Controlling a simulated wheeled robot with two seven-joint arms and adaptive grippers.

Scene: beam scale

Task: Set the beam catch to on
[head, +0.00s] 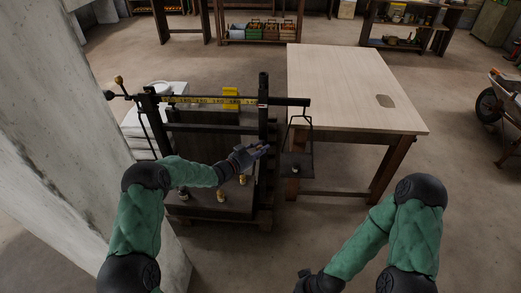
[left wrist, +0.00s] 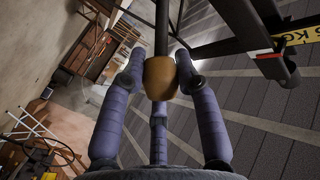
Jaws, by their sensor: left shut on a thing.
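The beam scale has a dark post (head: 263,105) and a long horizontal beam (head: 205,100) with a yellow graduated strip and a yellow sliding weight (head: 231,98). My left gripper (head: 264,148) is beside the post, below the beam. In the left wrist view, my left gripper (left wrist: 160,75) is shut on an orange-brown knob (left wrist: 160,80) at the end of a dark rod (left wrist: 162,28), which looks like the catch handle. Its fingers touch the knob's sides. The knob is too small to make out in the head view.
A dark hanging pan (head: 297,165) hangs from the beam's right end. Brass weights (head: 221,195) stand on the scale's base (head: 205,207). A pale wooden table (head: 345,85) stands to the right, and a concrete pillar (head: 75,140) to the left. Open floor lies at front right.

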